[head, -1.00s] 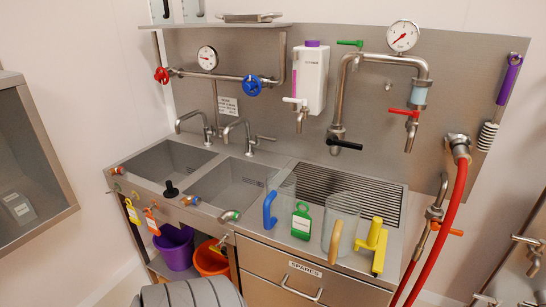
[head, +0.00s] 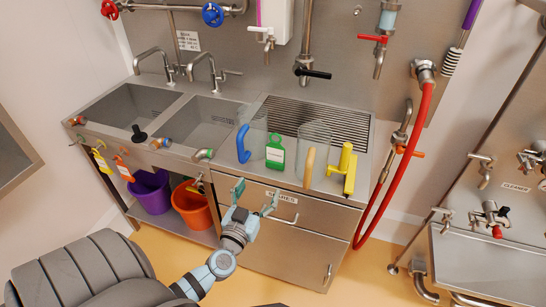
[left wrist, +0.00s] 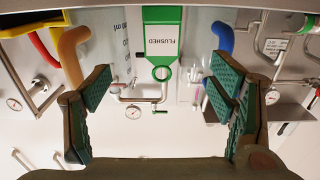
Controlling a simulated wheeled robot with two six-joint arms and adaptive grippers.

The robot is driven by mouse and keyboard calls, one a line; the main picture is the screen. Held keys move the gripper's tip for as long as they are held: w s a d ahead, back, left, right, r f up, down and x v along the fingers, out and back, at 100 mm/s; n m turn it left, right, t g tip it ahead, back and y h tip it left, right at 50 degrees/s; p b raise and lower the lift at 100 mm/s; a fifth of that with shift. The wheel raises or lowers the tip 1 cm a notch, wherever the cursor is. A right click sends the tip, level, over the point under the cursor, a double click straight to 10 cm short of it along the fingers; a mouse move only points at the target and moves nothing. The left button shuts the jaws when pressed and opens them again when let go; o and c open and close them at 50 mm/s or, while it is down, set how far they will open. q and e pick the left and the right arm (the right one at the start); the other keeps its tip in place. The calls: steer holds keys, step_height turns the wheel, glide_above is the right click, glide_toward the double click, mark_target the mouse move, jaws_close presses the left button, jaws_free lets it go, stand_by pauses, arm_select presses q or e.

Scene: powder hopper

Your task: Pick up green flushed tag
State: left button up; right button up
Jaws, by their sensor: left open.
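The green flushed tag (head: 275,153) stands on the steel counter near its front edge, between two clear jugs. It has a white label and a green ring. In the left wrist view the tag (left wrist: 161,42) is at top centre, its label reading FLUSHED, with the ring hanging toward the space between my fingers. My left gripper (head: 255,196) is open and empty, in front of the drawer fronts, below and short of the tag. Its green-padded fingers (left wrist: 162,86) are spread wide in the left wrist view. My right gripper is not in view.
A jug with a blue handle (head: 243,144) is left of the tag. A jug with an orange handle (head: 309,168) and a yellow tool (head: 344,170) are to the right. Sink basins (head: 215,119) lie to the left. A red hose (head: 405,160) hangs at the right.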

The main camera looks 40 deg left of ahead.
arm_select(q)
steer(key=b+x, duration=0.1)
steer(key=x, duration=0.5)
steer(key=b+x, duration=0.2)
steer(key=x, duration=0.5)
steer(key=shift+a+f, duration=0.2)
steer(key=shift+a, duration=0.05)
steer(key=shift+w, duration=0.15)
steer(key=shift+d+r, duration=0.15)
steer(key=c, duration=1.3)
step_height(320, 180, up, 11)
steer(key=p, duration=1.1)
step_height(320, 180, up, 7)
glide_above(275, 157)
steer(key=s, duration=0.2)
steer(key=shift+w+d, duration=0.1)
steer(key=shift+d, duration=0.15)
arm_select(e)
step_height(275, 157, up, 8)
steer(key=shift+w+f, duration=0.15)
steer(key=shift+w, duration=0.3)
